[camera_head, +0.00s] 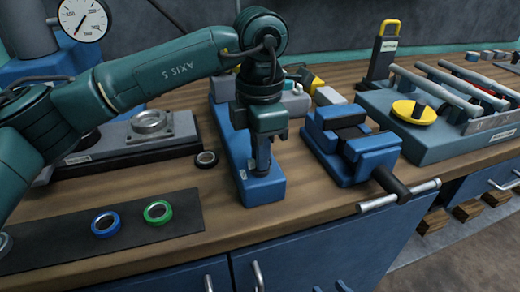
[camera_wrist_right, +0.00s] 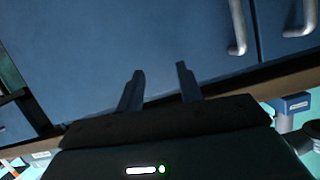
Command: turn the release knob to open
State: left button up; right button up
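A yellow round knob (camera_head: 415,112) sits on the front left of a grey-blue fixture (camera_head: 440,152) at the right of the bench in the head view. I cannot tell for sure that it is the release knob. My left gripper (camera_head: 262,170) points down over a long blue block (camera_head: 262,190) in the middle of the bench, well left of the yellow knob. Its fingers look close together, but what lies between them is hidden. My right gripper (camera_wrist_right: 158,82) shows only in the right wrist view. Its two fingers are apart and empty, in front of blue cabinet fronts (camera_wrist_right: 100,40).
A blue vise (camera_head: 355,150) with a protruding bar handle (camera_head: 398,198) stands between my left gripper and the fixture. A pressure gauge (camera_head: 83,20) is at upper left. Green (camera_head: 157,212) and blue (camera_head: 105,223) rings lie on a dark mat (camera_head: 140,235).

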pick_arm(q)
jog(key=o, duration=0.3)
pick_arm(e)
jog(key=shift+s+f, duration=0.1)
jog(key=shift+f, duration=0.1)
pick_arm(q)
notch_tip(320, 180, up, 13)
jog(key=shift+r+p, duration=0.1)
jog(key=shift+p, duration=0.4)
pick_arm(e)
jog(key=shift+w+a, duration=0.2)
jog(key=shift+w, duration=0.05)
